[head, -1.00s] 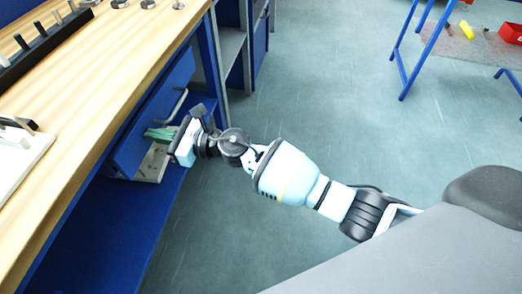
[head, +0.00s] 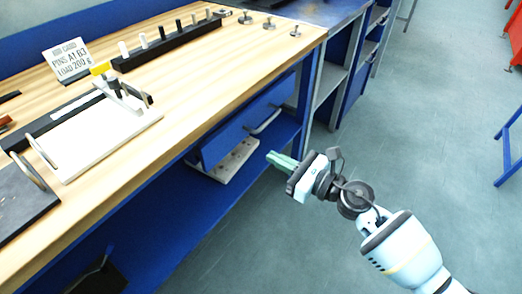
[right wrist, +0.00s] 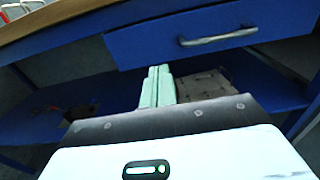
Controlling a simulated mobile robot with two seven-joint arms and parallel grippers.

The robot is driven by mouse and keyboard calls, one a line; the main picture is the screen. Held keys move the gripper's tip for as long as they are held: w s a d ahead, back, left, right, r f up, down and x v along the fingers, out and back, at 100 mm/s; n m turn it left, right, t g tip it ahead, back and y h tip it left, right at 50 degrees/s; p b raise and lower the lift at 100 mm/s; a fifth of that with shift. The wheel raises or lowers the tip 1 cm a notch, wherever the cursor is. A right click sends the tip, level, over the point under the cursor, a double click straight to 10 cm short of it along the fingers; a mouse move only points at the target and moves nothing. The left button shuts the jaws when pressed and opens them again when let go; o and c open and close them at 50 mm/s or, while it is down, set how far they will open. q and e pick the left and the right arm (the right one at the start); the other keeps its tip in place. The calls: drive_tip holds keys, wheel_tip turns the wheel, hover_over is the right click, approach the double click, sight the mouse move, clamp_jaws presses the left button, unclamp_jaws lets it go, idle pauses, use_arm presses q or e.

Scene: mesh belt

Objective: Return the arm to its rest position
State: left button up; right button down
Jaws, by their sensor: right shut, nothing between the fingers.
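My right gripper (head: 279,160) is in front of the blue workbench, beside and a little below the blue drawer (head: 243,131). Its green fingers are shut together with nothing between them. The right wrist view shows the same fingers (right wrist: 157,86) pointing at the space just under the drawer front (right wrist: 215,32) and its metal handle. The arm comes in from the lower right of the head view. My left gripper is not in view.
A perforated grey block (head: 229,163) sits under the drawer on the lower blue shelf (head: 190,225). The wooden benchtop (head: 205,85) carries a white board (head: 100,138), a black peg rack (head: 165,45) and a sign (head: 68,60).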

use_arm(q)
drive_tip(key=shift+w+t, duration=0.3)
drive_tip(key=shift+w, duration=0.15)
use_arm(e)
drive_tip(key=v, duration=0.3)
drive_tip(key=shift+s, duration=0.15)
